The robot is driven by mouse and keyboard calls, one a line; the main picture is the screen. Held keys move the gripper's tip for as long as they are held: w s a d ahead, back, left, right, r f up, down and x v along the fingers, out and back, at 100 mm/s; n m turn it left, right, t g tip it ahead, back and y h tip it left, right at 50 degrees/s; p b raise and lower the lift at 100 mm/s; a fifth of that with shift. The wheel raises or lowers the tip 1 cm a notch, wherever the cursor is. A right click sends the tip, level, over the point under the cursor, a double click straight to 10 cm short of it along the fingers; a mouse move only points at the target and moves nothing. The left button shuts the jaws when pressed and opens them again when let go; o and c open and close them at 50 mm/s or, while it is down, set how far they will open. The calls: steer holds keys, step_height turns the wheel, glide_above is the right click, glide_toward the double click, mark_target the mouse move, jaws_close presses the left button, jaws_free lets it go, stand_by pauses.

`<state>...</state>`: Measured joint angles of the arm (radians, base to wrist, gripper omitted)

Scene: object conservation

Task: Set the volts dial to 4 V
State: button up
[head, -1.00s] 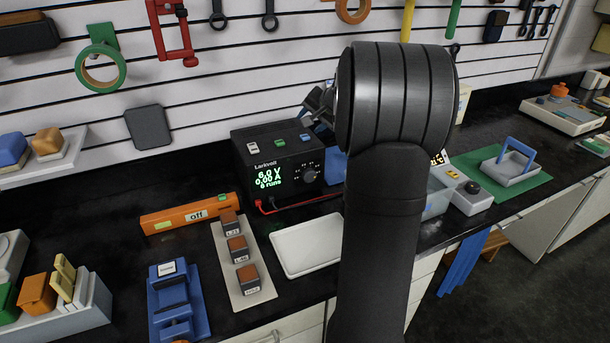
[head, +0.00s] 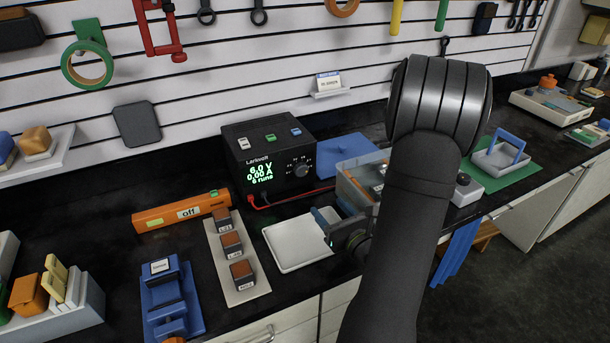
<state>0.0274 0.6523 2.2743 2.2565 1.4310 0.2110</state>
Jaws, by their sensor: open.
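The black Larkvolt power supply (head: 268,160) stands on the bench against the slatted wall. Its green display (head: 260,173) reads 6.0 V and 0.00 A, with a line about runs below. The volts dial (head: 302,170) is a dark round knob on the right of its front, ringed by small marks too small to read. My gripper (head: 327,228) is open and appears empty. It is low, over the right side of the white tray, in front of and to the right of the dial, apart from it. My arm hides part of the bench behind it.
A white tray (head: 290,249) lies in front of the supply. Red and black leads (head: 300,196) run rightward from it. A clear bin (head: 352,183) stands right of it. An orange device marked off (head: 182,212) and a strip with dark blocks (head: 245,292) lie to the left.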

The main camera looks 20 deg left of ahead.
mark_target(303, 172)
steer(key=shift+s+d+f+m+t+h, duration=0.15)
steer(key=shift+d+m+t+h, duration=0.2)
steer(key=shift+d+m, duration=0.2)
steer(key=x, duration=1.7)
steer(key=shift+a, duration=0.15)
steer(key=c, duration=1)
